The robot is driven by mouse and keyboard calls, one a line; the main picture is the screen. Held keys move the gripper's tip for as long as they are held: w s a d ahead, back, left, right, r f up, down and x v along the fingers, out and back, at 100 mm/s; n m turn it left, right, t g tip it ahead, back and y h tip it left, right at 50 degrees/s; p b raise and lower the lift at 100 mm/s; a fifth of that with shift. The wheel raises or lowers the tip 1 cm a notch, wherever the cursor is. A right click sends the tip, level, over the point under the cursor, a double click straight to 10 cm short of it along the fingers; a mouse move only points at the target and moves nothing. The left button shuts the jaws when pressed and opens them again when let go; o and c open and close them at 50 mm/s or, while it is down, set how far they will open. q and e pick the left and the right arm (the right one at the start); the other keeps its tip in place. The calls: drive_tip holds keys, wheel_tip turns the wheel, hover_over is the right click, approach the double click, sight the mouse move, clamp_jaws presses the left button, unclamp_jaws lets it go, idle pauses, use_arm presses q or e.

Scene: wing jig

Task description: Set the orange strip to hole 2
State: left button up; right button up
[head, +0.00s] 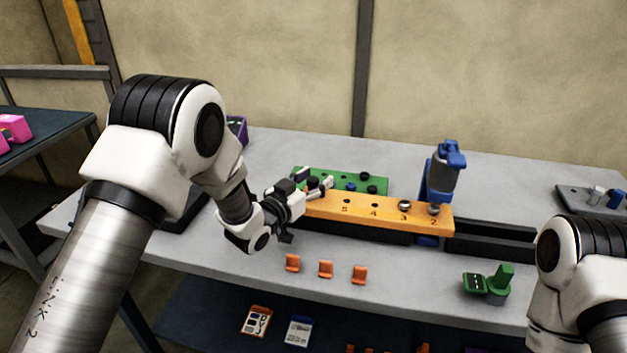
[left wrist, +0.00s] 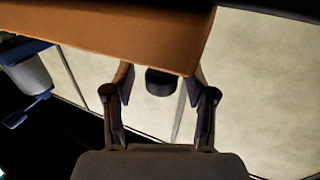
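The orange strip (head: 360,211) lies lengthwise along a dark rail, with numbers on its top. My left gripper (head: 322,187) is at the strip's left end. In the left wrist view, my left gripper (left wrist: 162,88) has its fingers apart near the strip's edge (left wrist: 120,35). A black knob (left wrist: 160,82) shows between them, touching neither. My right gripper is out of view.
A green board (head: 345,181) with dark knobs lies behind the strip. Several orange clips (head: 325,269) stand in front. A green block (head: 488,284) is at front right. The dark rail (head: 490,242) continues right. The grey tabletop (head: 420,285) is clear between the clips and the green block.

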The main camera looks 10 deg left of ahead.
use_arm(q)
drive_tip(key=shift+s+a, duration=0.1)
drive_tip(key=shift+a, duration=0.05)
drive_tip(key=v, duration=1.1)
drive_tip(key=shift+s, duration=0.35)
drive_tip(key=shift+a, duration=0.15)
